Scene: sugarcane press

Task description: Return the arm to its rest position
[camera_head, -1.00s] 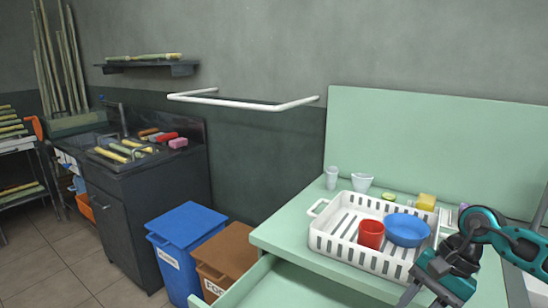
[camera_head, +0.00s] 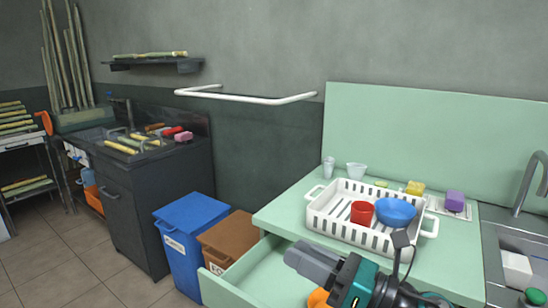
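My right gripper (camera_head: 300,258) shows at the bottom of the head view, with its dark grey finger end pointing left. It appears over the open drawer (camera_head: 238,290) at the front of the green counter (camera_head: 300,200), in front of the white dish rack (camera_head: 340,229). The fingers look close together, but the gap between them is not clear. I see nothing clearly held. My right arm comes in from the bottom right. My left arm and gripper are not in view.
The rack holds a red cup (camera_head: 361,213) and a blue bowl (camera_head: 396,212). A purple sponge (camera_head: 455,200) lies right of it, near the sink (camera_head: 512,243) and tap (camera_head: 525,185). Blue (camera_head: 190,225) and brown (camera_head: 228,238) bins stand left of the drawer.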

